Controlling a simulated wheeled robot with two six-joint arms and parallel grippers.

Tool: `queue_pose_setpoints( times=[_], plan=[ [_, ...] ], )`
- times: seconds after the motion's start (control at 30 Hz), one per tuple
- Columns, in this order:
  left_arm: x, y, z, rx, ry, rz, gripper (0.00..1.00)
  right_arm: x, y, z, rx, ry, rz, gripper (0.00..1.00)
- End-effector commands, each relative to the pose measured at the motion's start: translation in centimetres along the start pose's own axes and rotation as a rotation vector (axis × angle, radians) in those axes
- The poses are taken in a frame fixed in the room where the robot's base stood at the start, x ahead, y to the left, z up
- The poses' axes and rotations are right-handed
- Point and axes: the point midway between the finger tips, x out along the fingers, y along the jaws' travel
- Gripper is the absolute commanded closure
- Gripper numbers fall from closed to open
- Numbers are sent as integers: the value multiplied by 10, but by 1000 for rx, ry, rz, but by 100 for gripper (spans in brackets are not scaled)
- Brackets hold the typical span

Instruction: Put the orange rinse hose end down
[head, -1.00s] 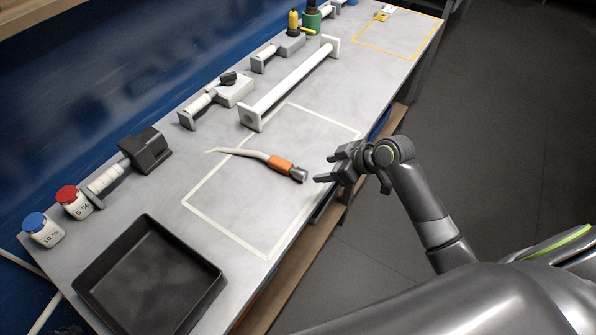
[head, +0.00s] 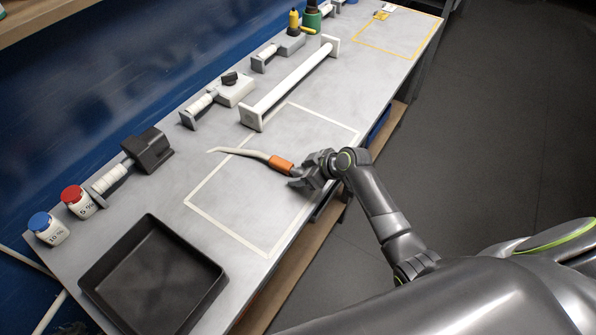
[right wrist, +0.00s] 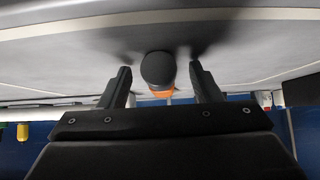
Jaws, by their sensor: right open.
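The rinse hose lies on the grey bench inside the white-outlined rectangle. Its pale curved hose (head: 240,152) runs left from an orange end sleeve (head: 281,164). In the right wrist view the dark round tip (right wrist: 158,69) of the hose end faces the camera, with the orange sleeve (right wrist: 161,94) behind it. My right gripper (head: 297,177) is open, with one finger on each side of the dark tip; it also shows in the right wrist view (right wrist: 160,88). Gaps show between the fingers and the tip. My left gripper is not in view.
A black tray (head: 155,278) stands at the near left. Bottles with blue (head: 38,221) and red (head: 72,194) caps stand by the wall. A white bar on end blocks (head: 250,118) lies beyond the rectangle (head: 225,231). A yellow outline (head: 428,45) marks the far end.

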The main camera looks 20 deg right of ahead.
Motion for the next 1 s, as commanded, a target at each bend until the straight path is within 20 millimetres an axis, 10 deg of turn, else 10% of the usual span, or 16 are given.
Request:
queue_pose_setpoints(
  times=[0.27, 0.67, 1.0],
  plan=[
    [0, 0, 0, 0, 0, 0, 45, 1, 0, 0, 0, 0, 0, 45],
    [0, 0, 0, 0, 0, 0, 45, 1, 0, 0, 0, 1, 0, 97],
    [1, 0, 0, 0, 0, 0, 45, -7, 1, -9, -3, 3, 1, 97]
  ],
)
